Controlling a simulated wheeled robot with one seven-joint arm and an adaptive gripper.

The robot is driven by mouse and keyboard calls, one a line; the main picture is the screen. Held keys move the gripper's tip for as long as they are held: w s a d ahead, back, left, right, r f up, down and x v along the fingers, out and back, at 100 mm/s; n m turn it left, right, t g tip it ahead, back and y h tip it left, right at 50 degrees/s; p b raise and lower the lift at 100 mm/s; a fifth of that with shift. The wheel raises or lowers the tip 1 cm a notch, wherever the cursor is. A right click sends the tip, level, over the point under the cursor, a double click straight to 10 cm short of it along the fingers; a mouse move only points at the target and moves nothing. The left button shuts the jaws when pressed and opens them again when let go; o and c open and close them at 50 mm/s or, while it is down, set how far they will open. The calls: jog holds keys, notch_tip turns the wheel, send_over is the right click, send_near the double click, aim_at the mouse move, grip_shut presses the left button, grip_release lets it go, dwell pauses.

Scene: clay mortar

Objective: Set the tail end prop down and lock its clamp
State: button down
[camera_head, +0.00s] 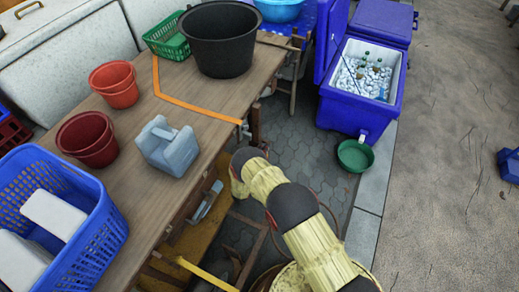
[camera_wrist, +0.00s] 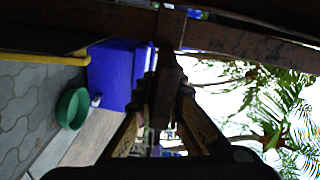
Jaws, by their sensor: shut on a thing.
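In the wrist view, my gripper (camera_wrist: 166,108) has its two fingers closed in from both sides on a dark brown piece (camera_wrist: 167,82). The piece joins or crosses a long rusty brown beam (camera_wrist: 235,40) above it; I cannot tell which. It may be the tail end prop, but shadow hides its shape and any clamp. I cannot tell whether the clamp is locked. In the head view, my arm reaches to the side of the wooden table (camera_head: 200,100), and my gripper is hidden there.
A blue cooler (camera_head: 335,108) and a green basin (camera_head: 355,155) stand beyond my arm. A yellow bar (camera_head: 205,272) lies low below.

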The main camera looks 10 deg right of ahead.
jog(key=shift+f, duration=0.75)
jog(key=shift+s, duration=0.1)
jog(key=c, duration=1.9)
grip_release()
jog(key=shift+a, duration=0.1)
jog(key=shift+r, duration=0.1)
jog(key=v, duration=1.2)
